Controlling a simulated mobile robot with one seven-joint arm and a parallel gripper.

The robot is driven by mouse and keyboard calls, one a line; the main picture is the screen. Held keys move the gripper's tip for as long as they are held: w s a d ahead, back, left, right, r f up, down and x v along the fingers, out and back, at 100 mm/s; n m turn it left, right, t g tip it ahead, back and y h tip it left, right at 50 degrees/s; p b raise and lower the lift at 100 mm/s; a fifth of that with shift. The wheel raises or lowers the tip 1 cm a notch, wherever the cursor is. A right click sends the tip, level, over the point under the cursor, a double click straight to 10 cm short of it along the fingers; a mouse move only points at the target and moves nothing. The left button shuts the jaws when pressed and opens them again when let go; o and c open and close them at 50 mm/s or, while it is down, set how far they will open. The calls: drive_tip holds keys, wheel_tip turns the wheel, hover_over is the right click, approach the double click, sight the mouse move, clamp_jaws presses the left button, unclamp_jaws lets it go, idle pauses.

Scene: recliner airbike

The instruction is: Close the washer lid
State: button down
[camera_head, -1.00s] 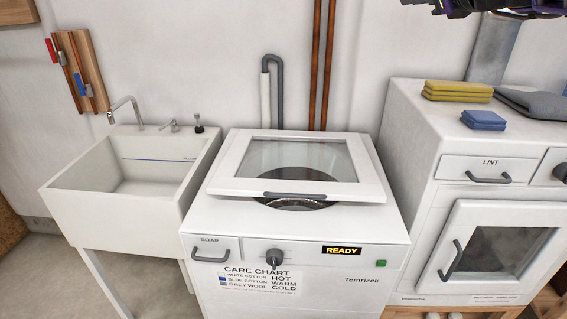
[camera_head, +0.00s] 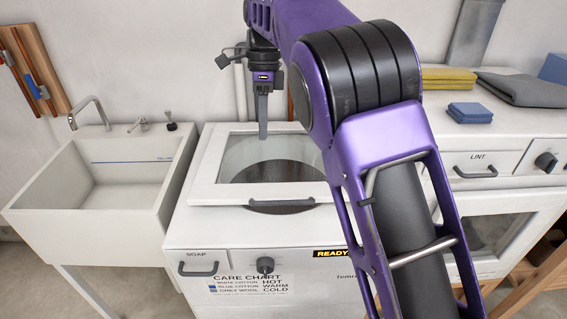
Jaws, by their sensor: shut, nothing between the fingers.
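The white washer (camera_head: 215,231) stands in the middle of the camera_head view. Its white-framed glass lid (camera_head: 205,190) is tilted slightly up, with the dark round drum opening (camera_head: 270,207) showing below its front edge. A grey handle (camera_head: 268,202) runs along the lid's front. My gripper (camera_head: 263,136) points down over the lid's glass, towards the back, and its fingers are shut and empty. Whether the fingertips touch the glass is not clear. My purple arm hides the right part of the lid and washer.
A white sink (camera_head: 60,215) with a tap stands left of the washer. A white dryer (camera_head: 520,125) stands at the right, with yellow cloths (camera_head: 447,80), blue cloths (camera_head: 469,112) and a grey cloth (camera_head: 530,90) on top. Pipes run up the wall behind the washer.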

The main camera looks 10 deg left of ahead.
drive_tip(key=f+g, duration=0.1)
drive_tip(key=b, duration=0.2)
approach(269, 204)
drive_tip(key=x, duration=0.6)
drive_tip(key=shift+w+a+f+h, duration=0.15)
drive_tip(key=shift+f+h, duration=0.1)
drive_tip(key=shift+h, duration=0.15)
drive_tip(key=x, duration=0.1)
drive_tip(key=b+x, duration=0.1)
drive_tip(key=x, duration=0.2)
drive_tip(key=shift+w+f+b, duration=0.3)
drive_tip(key=shift+f+b, duration=0.05)
drive_tip(key=shift+f, duration=0.15)
drive_tip(key=shift+r, duration=0.25)
drive_tip(key=shift+r+p, duration=0.1)
drive_tip(key=shift+p, duration=0.2)
